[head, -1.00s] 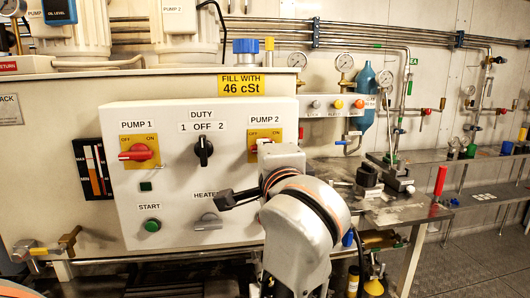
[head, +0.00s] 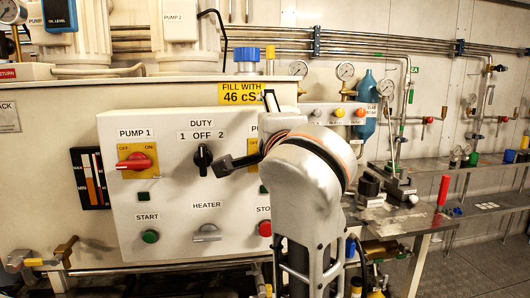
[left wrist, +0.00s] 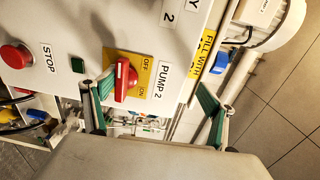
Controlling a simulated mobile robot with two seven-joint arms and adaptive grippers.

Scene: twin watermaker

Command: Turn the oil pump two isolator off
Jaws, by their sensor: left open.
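The oil pump two isolator is a red rotary handle (left wrist: 123,78) on a yellow plate (left wrist: 143,72) marked OFF and ON, beside the PUMP 2 label in the left wrist view. There its long side runs roughly up and down the picture, along the line from OFF to ON. My left gripper (left wrist: 156,80) is open, with green-padded fingers either side of the handle; the handle is much nearer the left-hand finger. Contact cannot be told. In the head view my left gripper (head: 247,132) is at the panel's upper right and hides the isolator. My right gripper is not in view.
The white panel (head: 175,185) also carries the red PUMP 1 isolator (head: 134,161), the black DUTY selector (head: 203,159), green START button (head: 150,236), grey HEATER knob (head: 206,233) and red STOP button (head: 265,228). A cluttered bench (head: 395,220) stands at right.

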